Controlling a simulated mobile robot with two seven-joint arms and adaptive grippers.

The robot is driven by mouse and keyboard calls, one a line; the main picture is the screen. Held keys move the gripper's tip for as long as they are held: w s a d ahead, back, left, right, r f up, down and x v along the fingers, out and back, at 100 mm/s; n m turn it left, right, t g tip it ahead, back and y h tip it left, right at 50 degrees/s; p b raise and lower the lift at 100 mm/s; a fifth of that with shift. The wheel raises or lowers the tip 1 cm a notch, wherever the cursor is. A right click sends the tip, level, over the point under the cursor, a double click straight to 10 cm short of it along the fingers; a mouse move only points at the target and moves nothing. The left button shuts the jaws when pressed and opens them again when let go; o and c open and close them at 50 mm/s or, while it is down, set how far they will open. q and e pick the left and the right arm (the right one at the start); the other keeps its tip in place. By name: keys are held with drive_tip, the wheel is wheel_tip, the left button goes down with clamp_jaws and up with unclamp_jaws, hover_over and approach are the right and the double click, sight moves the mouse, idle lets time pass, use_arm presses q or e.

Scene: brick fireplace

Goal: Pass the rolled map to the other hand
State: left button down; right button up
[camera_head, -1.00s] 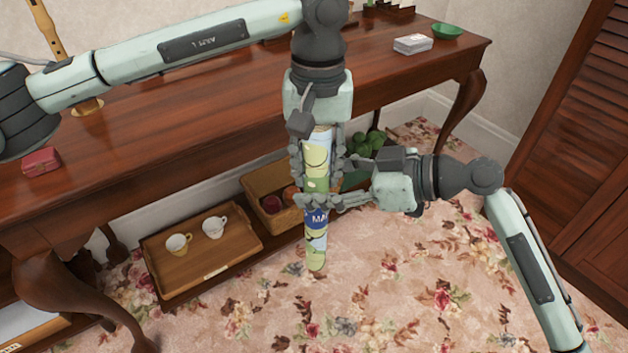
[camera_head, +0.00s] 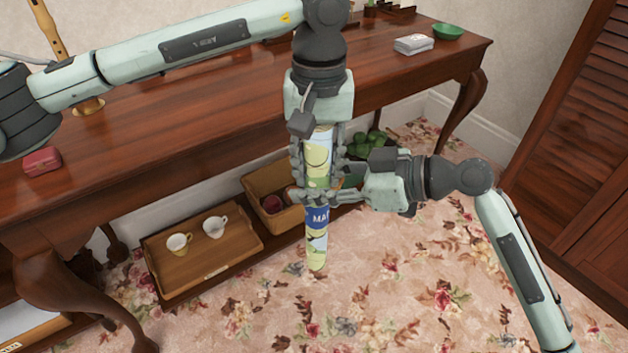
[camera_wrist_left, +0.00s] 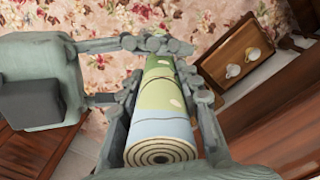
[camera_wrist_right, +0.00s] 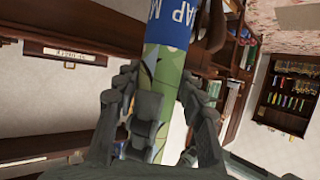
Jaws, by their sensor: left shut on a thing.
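The rolled map (camera_head: 317,245) hangs upright, patterned green, cream and pale blue with a dark blue lettered band. My left gripper (camera_head: 317,172) comes down from above and is shut on its upper part. In the left wrist view the map (camera_wrist_left: 163,128) shows its spiral end between the fingers. My right gripper (camera_head: 316,194) reaches in from the right, just below the left fingertips and above the blue band. Its fingers lie on either side of the map, apparently open. In the right wrist view the map (camera_wrist_right: 170,62) runs between them; contact is unclear.
A wooden table (camera_head: 215,120) stands behind, with a red box (camera_head: 42,161), white cards (camera_head: 413,44) and a green bowl (camera_head: 447,31). On its low shelf are a tray (camera_head: 205,273) with two cups and a basket (camera_head: 268,178). Floor at front right is clear.

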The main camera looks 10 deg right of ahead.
drive_tip(key=o, duration=0.3)
